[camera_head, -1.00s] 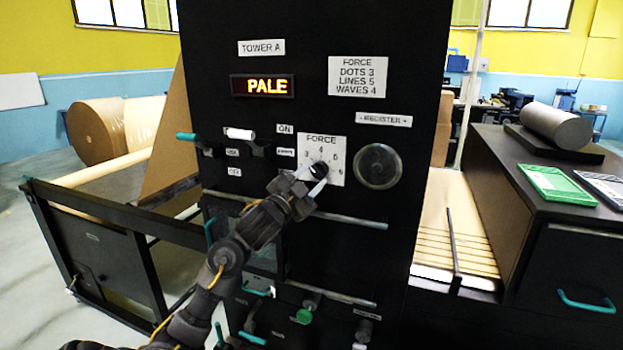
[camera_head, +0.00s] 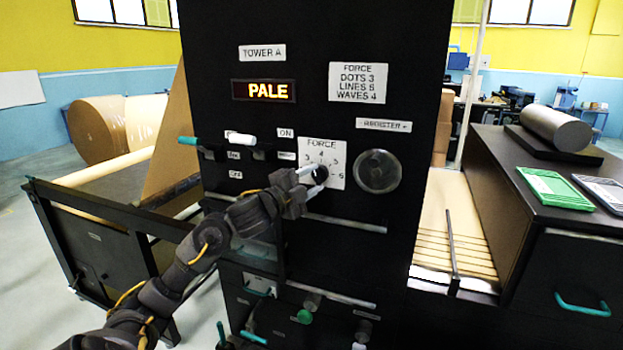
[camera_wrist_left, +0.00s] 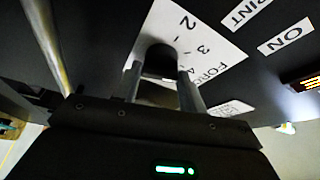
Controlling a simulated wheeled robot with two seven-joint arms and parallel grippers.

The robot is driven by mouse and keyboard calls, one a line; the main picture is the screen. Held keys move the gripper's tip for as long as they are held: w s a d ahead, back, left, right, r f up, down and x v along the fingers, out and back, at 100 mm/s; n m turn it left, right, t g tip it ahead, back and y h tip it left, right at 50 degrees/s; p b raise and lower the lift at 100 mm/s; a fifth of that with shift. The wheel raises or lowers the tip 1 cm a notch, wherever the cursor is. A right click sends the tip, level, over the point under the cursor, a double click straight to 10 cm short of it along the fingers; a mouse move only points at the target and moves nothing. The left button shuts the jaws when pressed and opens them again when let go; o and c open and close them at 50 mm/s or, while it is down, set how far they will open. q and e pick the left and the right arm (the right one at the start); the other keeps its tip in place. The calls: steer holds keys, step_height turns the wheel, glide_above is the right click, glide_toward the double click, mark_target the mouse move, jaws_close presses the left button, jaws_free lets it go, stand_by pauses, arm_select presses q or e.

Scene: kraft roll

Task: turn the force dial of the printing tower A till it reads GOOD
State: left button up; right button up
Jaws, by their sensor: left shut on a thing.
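The black front of printing tower A (camera_head: 320,25) faces me. Its lit display (camera_head: 263,90) reads PALE. The force dial (camera_head: 320,173) is a small black knob on a white FORCE plate (camera_head: 310,150) with numbers around it. My left gripper (camera_head: 312,177) is shut on the knob, one finger on each side. In the left wrist view the knob (camera_wrist_left: 159,58) sits between the two fingers, partly hidden by them. Which number the dial points to cannot be told. A sign (camera_head: 358,83) reads DOTS 3, LINES 5, WAVES 4, small and slightly blurred. My right gripper does not show.
A round REGISTER knob (camera_head: 377,171) is right of the dial. Levers (camera_head: 241,140) stick out to the left. A grey rail (camera_head: 345,221) runs below the dial. A dark cabinet (camera_head: 545,190) with green and grey plates stands at the right.

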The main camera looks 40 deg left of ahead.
arm_select(q)
steer(key=shift+r+m+g+p, duration=0.15)
steer(key=shift+m+g+p, duration=0.35)
steer(key=shift+m, duration=1)
steer(key=o, duration=1)
steer(key=shift+s+a+b, duration=0.15)
steer(key=shift+s+b, duration=0.85)
steer(key=shift+s, duration=1.7)
steer(key=shift+s+a+b, duration=0.15)
steer(key=shift+s+b, duration=0.8)
steer(key=shift+s, duration=1.75)
